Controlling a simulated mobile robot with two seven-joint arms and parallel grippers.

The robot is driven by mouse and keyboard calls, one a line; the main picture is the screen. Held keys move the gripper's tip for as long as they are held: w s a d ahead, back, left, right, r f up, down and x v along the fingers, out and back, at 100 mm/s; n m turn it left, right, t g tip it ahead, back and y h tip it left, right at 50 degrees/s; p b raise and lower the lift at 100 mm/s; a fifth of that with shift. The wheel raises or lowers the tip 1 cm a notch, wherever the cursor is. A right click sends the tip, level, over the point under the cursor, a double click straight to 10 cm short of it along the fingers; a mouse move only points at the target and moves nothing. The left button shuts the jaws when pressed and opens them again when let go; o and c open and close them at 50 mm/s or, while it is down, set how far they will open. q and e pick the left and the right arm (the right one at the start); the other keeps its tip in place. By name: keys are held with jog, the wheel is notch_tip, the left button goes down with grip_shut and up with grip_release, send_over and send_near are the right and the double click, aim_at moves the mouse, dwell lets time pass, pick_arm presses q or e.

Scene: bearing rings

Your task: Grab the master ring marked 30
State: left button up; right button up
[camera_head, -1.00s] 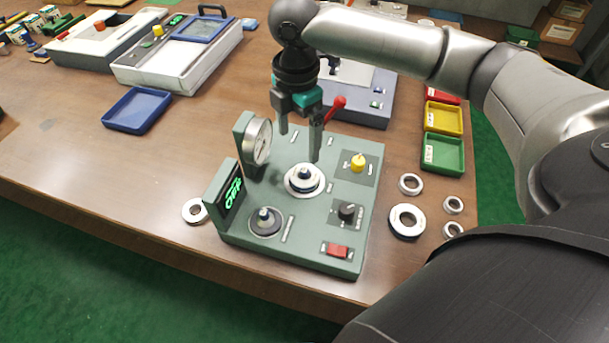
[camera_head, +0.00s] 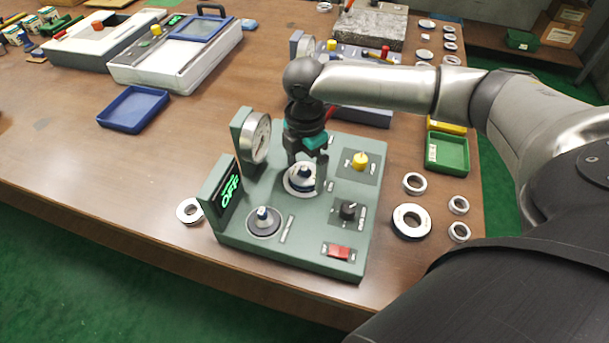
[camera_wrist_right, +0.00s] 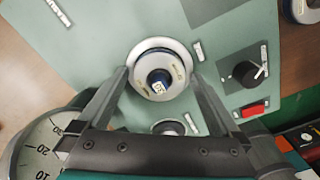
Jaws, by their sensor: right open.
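A silver ring (camera_head: 289,185) sits around a dark post with a blue top on the green gauge device (camera_head: 300,240). In the right wrist view the ring (camera_wrist_right: 182,68) is below the jaws, with small markings I cannot read surely. My right gripper (camera_head: 306,174) is open just over the ring, pointing down. In the wrist view its fingers (camera_wrist_right: 160,76) lie on either side of the ring, with gaps visible; contact is not clear. My left gripper is not in view.
A second post (camera_head: 264,221), a dial gauge (camera_head: 257,138), a lit display (camera_head: 230,190), a yellow knob (camera_head: 360,160) and a red switch (camera_head: 339,251) crowd the device. Loose rings (camera_head: 400,229) lie to its right, one ring (camera_head: 183,211) to its left. A blue tray (camera_head: 133,108) stands further left.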

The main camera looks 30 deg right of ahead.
jog(key=shift+r, duration=0.1)
grip_shut()
dwell(0.7)
